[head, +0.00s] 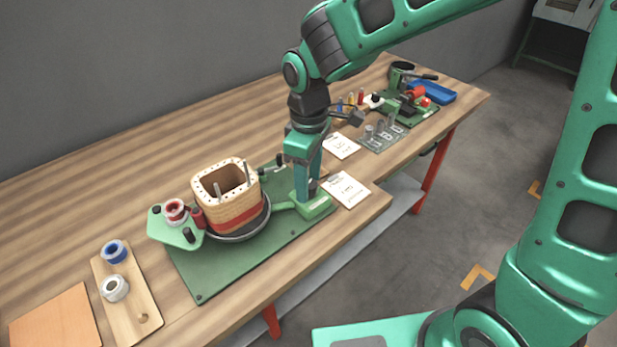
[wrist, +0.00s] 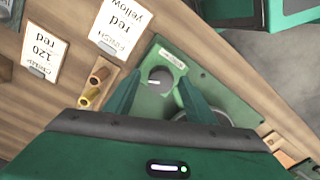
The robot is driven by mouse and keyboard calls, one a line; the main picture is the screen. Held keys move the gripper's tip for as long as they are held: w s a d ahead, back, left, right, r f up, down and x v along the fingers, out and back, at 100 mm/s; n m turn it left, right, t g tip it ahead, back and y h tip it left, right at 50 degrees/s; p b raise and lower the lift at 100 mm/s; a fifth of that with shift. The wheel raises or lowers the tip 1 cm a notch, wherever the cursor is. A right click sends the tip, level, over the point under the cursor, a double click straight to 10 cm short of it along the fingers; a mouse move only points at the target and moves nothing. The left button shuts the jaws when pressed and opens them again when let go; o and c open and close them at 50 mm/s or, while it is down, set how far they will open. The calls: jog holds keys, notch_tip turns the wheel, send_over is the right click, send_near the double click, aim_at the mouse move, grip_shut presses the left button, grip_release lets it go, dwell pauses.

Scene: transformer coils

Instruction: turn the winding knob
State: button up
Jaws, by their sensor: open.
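The winding knob (wrist: 160,80) is a round dark knob with a white pointer line, on a light green block (head: 317,210) at the right end of the winding fixture. My gripper (wrist: 160,86) is open, with one finger on each side of the knob. In the head view my gripper (head: 304,192) points down at the block and hides the knob. I cannot tell whether the fingers touch it. The square coil (head: 232,212), wrapped with tan and red bands, stands on the dark round turntable (head: 247,234) to the left.
The green base plate (head: 210,284) lies under the fixture. Paper cards (head: 349,190) lie right of my gripper. Two short tubes (wrist: 95,88), copper and yellow, sit beside the plate. A wooden board (head: 137,318) with blue and white spools is at the left. A second fixture (head: 403,100) stands at the far end.

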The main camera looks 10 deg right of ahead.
jog(key=c, duration=1.1)
jog(key=shift+o, duration=0.3)
jog(key=shift+m, duration=0.3)
jog(key=shift+w+m, duration=0.15)
jog(key=shift+m, duration=2.75)
jog(key=shift+r, duration=0.1)
jog(key=o, duration=1)
jog(key=shift+d, duration=0.1)
jog(key=shift+o, duration=0.2)
